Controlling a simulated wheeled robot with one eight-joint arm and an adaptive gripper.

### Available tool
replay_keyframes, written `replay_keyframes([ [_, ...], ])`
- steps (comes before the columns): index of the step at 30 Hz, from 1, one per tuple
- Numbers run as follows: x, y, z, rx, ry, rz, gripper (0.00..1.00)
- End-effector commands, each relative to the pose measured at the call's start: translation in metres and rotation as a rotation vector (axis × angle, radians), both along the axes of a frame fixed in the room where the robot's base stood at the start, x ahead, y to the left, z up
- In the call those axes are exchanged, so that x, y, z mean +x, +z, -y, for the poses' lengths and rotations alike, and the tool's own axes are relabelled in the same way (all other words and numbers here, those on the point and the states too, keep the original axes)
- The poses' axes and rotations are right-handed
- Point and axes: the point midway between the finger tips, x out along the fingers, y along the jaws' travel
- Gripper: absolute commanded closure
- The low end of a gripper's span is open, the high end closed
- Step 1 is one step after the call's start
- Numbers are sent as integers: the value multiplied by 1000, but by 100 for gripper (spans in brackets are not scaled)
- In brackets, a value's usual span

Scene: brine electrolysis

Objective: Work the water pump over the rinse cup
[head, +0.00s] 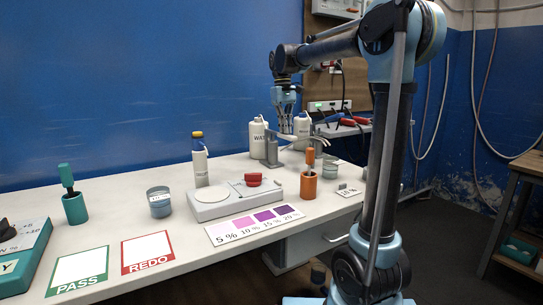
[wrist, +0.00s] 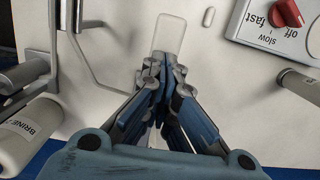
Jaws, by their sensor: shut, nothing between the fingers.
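A white bottle (head: 257,143) whose label begins "WAT" stands at the back of the bench, with grey metal parts beside it. A second white bottle (head: 302,128) stands just right of it. My gripper (head: 287,130) points down between the two bottles, near their tops; I cannot tell whether it touches a pump. In the wrist view my gripper (wrist: 160,66) is shut and empty, its tips in front of a clear vessel (wrist: 171,32). A grey-blue cup (head: 159,203) stands front left; I cannot tell which cup is the rinse cup.
A stirrer plate (head: 222,204) with a red knob, an orange holder (head: 308,186), a colour chart (head: 252,225), and PASS (head: 80,270) and REDO (head: 148,251) mats fill the front. A teal holder (head: 75,208) stands left. A control box (wrist: 262,30) is right in the wrist view.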

Motion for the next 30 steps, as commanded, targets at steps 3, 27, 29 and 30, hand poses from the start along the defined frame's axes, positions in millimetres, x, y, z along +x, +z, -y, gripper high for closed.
replay_keyframes([
  [3,-1,-12,1,0,0,0,100],
  [27,5,44,-3,0,0,0,100],
  [29,5,44,-3,0,0,0,100],
  [30,5,44,-3,0,0,0,100],
])
